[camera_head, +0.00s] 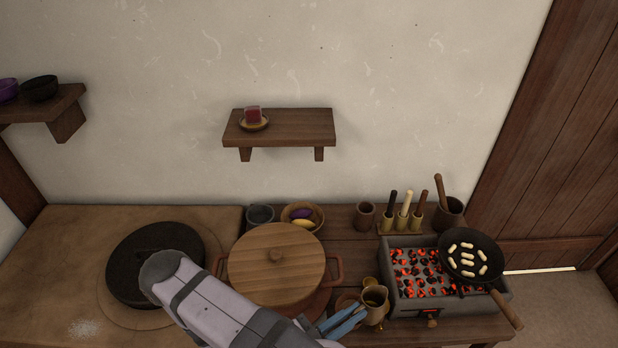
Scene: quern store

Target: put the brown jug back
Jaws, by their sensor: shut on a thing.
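The brown jug (375,304) is near the front edge of the wooden table, between the large lidded pot and the charcoal brazier. Its open mouth faces up and it looks upright or nearly so. My gripper (354,317), with blue fingers, comes in from the left and is shut on the jug's left side. Part of the jug is hidden by the fingers. I cannot tell whether its base touches the table.
A wide pot with a wooden lid (277,262) stands left of the jug. The brazier (404,305) with glowing coals and a frying pan (470,244) is close on the right.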

